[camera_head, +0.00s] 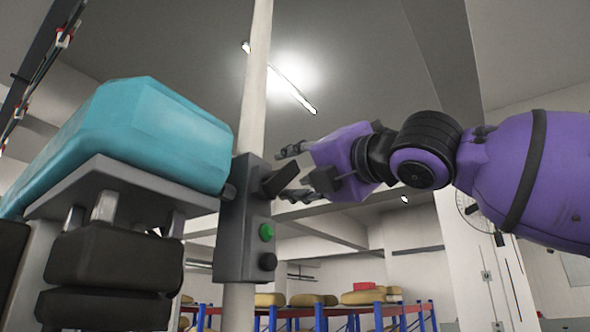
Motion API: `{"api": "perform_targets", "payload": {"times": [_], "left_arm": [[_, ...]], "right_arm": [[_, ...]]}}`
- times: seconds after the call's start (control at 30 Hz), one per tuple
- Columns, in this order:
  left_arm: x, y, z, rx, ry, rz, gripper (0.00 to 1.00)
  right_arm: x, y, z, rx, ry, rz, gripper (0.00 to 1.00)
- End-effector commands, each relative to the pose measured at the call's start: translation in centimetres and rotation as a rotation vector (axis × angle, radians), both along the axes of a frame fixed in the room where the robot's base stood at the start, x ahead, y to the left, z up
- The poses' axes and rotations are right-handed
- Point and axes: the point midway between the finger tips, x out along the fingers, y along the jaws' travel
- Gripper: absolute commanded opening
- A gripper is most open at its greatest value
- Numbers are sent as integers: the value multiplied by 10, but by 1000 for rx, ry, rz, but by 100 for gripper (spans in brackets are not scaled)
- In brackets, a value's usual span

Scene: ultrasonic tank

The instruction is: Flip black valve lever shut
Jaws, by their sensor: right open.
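The black valve lever (280,179) sticks out to the upper right from the top of a grey control box (234,235). The box is fixed on a pale upright post. My right gripper (291,172) comes in from the right on my purple arm. It is open, with one finger above the lever's tip and the other just below it. The lever's outer end lies between the fingers in the picture. I cannot tell whether they touch it. My left gripper is not in view.
A green button (267,232) and a black knob (267,262) sit below the lever. A teal housing (135,130) on a grey plate stands close at the left. Blue and orange shelving (320,311) with yellowish goods is far behind. Space above the lever looks clear.

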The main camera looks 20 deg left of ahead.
Motion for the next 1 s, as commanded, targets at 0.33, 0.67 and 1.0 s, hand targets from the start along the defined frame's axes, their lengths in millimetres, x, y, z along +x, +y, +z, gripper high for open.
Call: {"api": "perform_targets", "payload": {"times": [0.33, 0.67, 1.0], "left_arm": [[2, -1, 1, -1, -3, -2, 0], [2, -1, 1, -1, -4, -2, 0], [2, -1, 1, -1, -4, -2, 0]], "right_arm": [[1, 2, 1, 0, 0, 0, 33], [1, 2, 1, 0, 0, 0, 0], [2, 2, -1, 27, 74, 1, 0]]}}
